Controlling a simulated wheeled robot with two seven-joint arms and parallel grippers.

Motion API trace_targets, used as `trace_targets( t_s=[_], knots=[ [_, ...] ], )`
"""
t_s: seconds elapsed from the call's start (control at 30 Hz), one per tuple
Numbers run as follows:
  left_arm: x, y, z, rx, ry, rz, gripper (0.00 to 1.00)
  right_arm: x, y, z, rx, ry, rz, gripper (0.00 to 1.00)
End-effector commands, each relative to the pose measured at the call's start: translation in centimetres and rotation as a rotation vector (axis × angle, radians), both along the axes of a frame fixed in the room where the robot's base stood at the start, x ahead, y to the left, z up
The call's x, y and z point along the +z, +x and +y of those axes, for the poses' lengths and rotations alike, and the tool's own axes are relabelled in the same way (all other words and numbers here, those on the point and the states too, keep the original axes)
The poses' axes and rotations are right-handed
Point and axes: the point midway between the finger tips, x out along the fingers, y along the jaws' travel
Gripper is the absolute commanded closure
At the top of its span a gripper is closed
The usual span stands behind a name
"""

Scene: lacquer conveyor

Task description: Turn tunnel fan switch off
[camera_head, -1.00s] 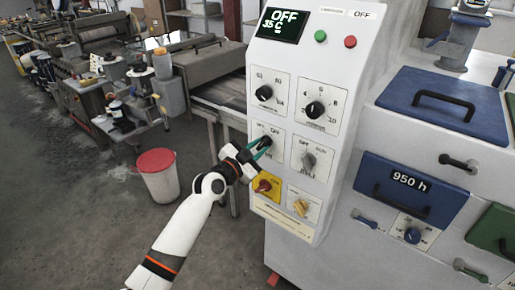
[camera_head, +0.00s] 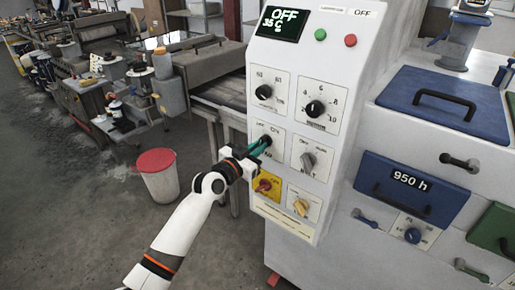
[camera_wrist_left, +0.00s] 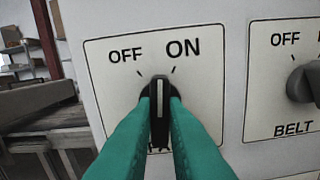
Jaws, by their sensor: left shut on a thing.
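The tunnel fan switch is a black rotary knob (camera_wrist_left: 159,100) on a white plate marked OFF and ON. In the left wrist view its white line points nearly straight up, between the OFF and ON marks. The label under the knob is mostly hidden by my fingers. My left gripper (camera_head: 262,146) has its green fingers on the two sides of the knob, shut on it; the fingers also fill the lower middle of the left wrist view (camera_wrist_left: 158,125). In the head view the fingers cover most of the knob. My right gripper is not in view.
The BELT knob (camera_wrist_left: 304,84) sits to the right, and shows in the head view (camera_head: 308,160). A red-and-yellow switch (camera_head: 263,186) is just below my gripper. Two dials are above. The display (camera_head: 283,24) reads OFF and 35 C. A red-lidded bucket (camera_head: 158,175) stands on the floor.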

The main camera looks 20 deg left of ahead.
Motion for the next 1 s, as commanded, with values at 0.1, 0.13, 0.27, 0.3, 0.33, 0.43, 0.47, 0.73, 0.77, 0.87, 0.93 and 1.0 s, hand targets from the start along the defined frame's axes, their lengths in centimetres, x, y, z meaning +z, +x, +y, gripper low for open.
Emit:
trace_targets(
  t_s=[0.1, 0.13, 0.27, 0.3, 0.33, 0.43, 0.47, 0.73, 0.77, 0.87, 0.93, 1.0],
  knots=[
    [-0.03, -0.01, -0.03, -0.001, -0.103, 0.039, 1.0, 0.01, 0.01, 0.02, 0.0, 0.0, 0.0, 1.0],
    [-0.02, -0.01, -0.04, -0.001, -0.13, 0.048, 1.0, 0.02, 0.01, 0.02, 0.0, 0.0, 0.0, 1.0],
    [0.0, -0.01, -0.03, 0.0, -0.247, 0.091, 1.0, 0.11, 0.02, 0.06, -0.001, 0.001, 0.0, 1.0],
    [0.0, -0.02, -0.02, 0.0, -0.283, 0.104, 1.0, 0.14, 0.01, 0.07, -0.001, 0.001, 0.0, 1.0],
    [0.0, -0.02, -0.02, 0.0, -0.31, 0.114, 1.0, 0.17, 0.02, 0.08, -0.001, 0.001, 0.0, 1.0],
    [0.01, -0.01, 0.0, 0.001, -0.399, 0.146, 1.0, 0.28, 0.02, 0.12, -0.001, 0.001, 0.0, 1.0],
    [0.01, -0.02, 0.01, 0.001, -0.425, 0.155, 1.0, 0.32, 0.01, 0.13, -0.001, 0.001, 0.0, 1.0],
    [0.01, -0.03, -0.05, 0.0, -0.638, 0.233, 1.0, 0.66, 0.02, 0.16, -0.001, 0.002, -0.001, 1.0],
    [0.01, -0.03, -0.05, 0.0, -0.659, 0.24, 1.0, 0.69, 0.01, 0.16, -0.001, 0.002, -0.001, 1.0],
    [0.0, -0.03, -0.05, 0.0, -0.718, 0.262, 1.0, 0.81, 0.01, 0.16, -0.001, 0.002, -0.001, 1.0],
    [-0.02, -0.03, -0.04, 0.0, -0.748, 0.273, 1.0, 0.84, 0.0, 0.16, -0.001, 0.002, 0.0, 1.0],
    [-0.02, -0.03, -0.03, 0.0, -0.761, 0.277, 1.0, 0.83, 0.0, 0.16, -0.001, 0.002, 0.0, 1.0]
  ],
)
